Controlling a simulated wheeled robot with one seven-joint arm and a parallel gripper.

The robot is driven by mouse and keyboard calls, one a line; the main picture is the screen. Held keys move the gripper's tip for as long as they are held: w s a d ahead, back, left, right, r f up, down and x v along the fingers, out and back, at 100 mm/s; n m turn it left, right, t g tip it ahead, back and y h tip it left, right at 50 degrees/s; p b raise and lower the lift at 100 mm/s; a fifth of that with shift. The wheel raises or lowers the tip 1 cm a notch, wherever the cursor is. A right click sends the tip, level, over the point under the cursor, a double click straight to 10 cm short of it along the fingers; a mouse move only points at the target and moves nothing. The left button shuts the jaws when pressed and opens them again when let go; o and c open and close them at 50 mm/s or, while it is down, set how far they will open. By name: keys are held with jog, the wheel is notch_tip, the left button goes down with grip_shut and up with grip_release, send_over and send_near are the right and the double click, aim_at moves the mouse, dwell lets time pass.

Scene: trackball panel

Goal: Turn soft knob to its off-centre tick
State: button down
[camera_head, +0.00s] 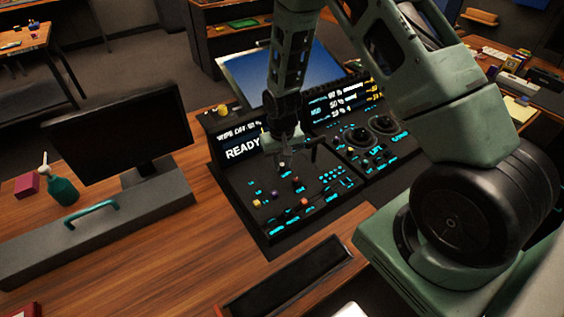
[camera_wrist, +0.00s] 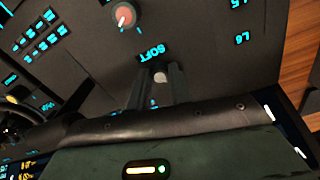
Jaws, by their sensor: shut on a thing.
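The soft knob, a small pale grey knob (camera_wrist: 160,76), sits on the dark panel (camera_head: 262,229) beside the cyan SOFT label (camera_wrist: 152,52) in the wrist view. My gripper (camera_wrist: 160,86) has its two dark fingers on either side of this knob and is shut on it. The knob's lower part and its tick marks are mostly hidden by the fingers. In the head view my gripper (camera_head: 283,160) reaches down to the panel just below the READY screen (camera_head: 242,149). The knob's pointer direction cannot be made out.
A red knob (camera_wrist: 124,15) stands near the SOFT label. The head view shows a purple knob (camera_head: 273,195) and an orange knob (camera_head: 304,201) close by. A second panel with large dials (camera_head: 382,125) lies to the right. A monitor (camera_head: 110,128) stands left.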

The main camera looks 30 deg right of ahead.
aim_at(282, 165)
jog(key=shift+n, duration=1.1)
jog(key=c, duration=1.3)
grip_release()
notch_tip(282, 165, up, 18)
jog(key=shift+f+b, duration=0.25)
jog(key=shift+b, duration=0.45)
